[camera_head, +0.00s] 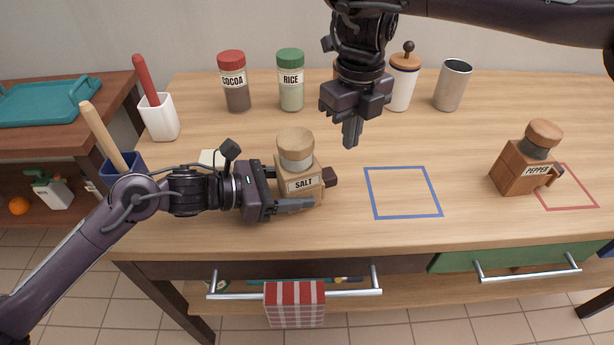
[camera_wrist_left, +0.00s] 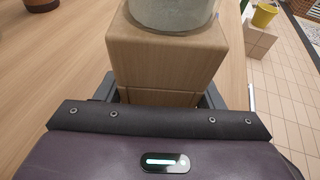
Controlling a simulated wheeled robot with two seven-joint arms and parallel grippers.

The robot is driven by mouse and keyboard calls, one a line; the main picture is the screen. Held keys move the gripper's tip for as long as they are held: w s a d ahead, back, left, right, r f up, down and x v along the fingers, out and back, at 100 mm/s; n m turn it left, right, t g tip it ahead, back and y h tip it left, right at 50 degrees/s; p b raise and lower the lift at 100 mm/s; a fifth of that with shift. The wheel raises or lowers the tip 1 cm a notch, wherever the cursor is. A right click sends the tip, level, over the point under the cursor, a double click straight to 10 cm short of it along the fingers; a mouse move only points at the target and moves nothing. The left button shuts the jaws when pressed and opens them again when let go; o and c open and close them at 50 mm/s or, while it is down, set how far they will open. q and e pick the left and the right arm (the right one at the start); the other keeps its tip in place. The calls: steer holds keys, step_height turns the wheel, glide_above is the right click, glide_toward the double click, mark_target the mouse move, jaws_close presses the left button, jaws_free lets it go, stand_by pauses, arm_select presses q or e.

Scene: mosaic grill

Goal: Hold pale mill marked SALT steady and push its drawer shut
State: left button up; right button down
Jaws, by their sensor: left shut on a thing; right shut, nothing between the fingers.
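The pale mill marked SALT (camera_head: 305,183) stands upright on the table, left of the blue square outline. A dark drawer knob or front (camera_head: 329,177) sticks out on its right side; how far the drawer is open is hard to tell. My left gripper (camera_head: 292,194) is shut on the mill's body from the left. The left wrist view shows the pale wooden body (camera_wrist_left: 167,60) between the fingers. My right gripper (camera_head: 351,134) is shut and empty, pointing down above the table, behind and to the right of the mill, apart from it.
A blue square outline (camera_head: 368,193) is bare to the right. The brown PEPPER mill (camera_head: 522,168) stands beside a red outline (camera_head: 588,205). COCOA (camera_head: 235,92) and RICE (camera_head: 291,90) jars, a lidded white jar (camera_head: 402,88) and a metal cup (camera_head: 452,86) stand at the back.

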arm_select(q)
steer(key=shift+f, duration=0.1)
steer(key=o, duration=1.2)
steer(key=shift+o, duration=0.2)
steer(key=shift+a, duration=0.1)
